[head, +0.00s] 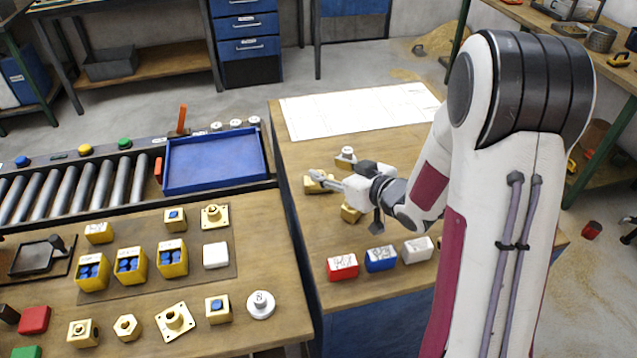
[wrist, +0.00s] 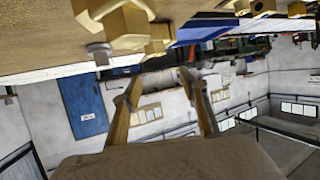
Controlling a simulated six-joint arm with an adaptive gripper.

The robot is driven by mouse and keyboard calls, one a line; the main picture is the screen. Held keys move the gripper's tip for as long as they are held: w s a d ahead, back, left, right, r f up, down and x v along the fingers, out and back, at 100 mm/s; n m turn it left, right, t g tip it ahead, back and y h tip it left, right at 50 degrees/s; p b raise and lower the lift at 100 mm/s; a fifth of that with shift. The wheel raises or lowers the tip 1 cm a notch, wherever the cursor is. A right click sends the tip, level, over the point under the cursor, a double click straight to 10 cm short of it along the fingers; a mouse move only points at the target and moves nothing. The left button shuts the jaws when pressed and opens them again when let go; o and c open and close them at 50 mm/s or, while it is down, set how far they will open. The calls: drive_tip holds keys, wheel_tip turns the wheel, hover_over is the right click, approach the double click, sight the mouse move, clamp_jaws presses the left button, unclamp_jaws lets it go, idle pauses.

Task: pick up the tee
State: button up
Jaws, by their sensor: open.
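Several brass pieces lie on the right-hand bench by my gripper; I cannot tell for sure which is the tee. In the head view one brass piece (head: 316,185) is at the fingertips, partly hidden by them. Another brass piece (head: 350,214) sits below my gripper, partly covered by it. In the wrist view, which appears upside down, a large brass fitting with stubby ends (wrist: 122,26) is at the upper edge, beside a smaller brass block (wrist: 158,40). My gripper (head: 322,178) is low over the bench; its fingers (wrist: 160,77) are apart with nothing visibly held between them.
Red (head: 342,267), blue (head: 380,259) and white (head: 418,249) labelled blocks stand in front of my gripper. A small piece with a pale round top (head: 346,157) is behind it. A blue tray (head: 213,162) is left. White sheets (head: 360,108) cover the bench's far end.

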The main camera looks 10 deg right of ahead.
sight(324, 194)
drive_tip(key=shift+f, duration=0.1)
drive_tip(key=shift+f, duration=1.55)
drive_tip(key=shift+x, duration=1.5)
drive_tip(key=shift+r, duration=0.15)
clamp_jaws()
